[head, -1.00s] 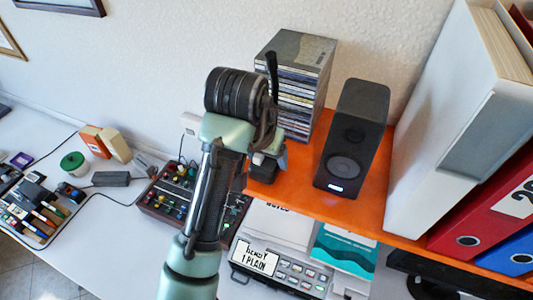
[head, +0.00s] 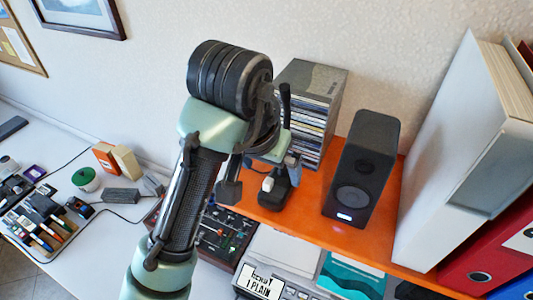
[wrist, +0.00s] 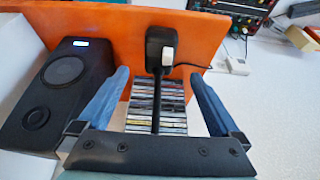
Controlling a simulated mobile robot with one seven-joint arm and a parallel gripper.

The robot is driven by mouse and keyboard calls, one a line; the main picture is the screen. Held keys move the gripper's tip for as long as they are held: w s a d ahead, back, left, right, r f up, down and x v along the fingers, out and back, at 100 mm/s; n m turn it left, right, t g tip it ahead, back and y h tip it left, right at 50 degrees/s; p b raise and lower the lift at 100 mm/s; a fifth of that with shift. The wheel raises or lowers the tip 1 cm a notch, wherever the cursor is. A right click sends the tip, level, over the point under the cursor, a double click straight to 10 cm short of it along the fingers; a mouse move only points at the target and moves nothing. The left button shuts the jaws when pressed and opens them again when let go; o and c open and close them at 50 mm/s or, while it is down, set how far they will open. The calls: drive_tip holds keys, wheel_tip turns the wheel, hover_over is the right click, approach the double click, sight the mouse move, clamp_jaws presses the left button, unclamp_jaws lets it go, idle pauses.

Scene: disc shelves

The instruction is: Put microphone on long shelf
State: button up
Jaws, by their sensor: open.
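The microphone (head: 273,200) is black, with a flat base, a white button and a thin stem. It stands on the orange long shelf (head: 335,232), near the front edge, in front of the disc stack. In the wrist view the microphone (wrist: 154,54) shows its base against the orange shelf (wrist: 215,35). My gripper (wrist: 158,80) is open; its two blue fingers are apart on either side of the stem, with gaps on both sides. In the head view my gripper (head: 261,186) is partly hidden by my wrist.
A black speaker (head: 363,168) stands right of the microphone. A disc stack (head: 312,105) stands behind it by the wall. White and red binders (head: 450,150) fill the right end. The desk below holds a mixer (head: 225,240) and small items.

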drive_tip(key=shift+v, duration=1.85)
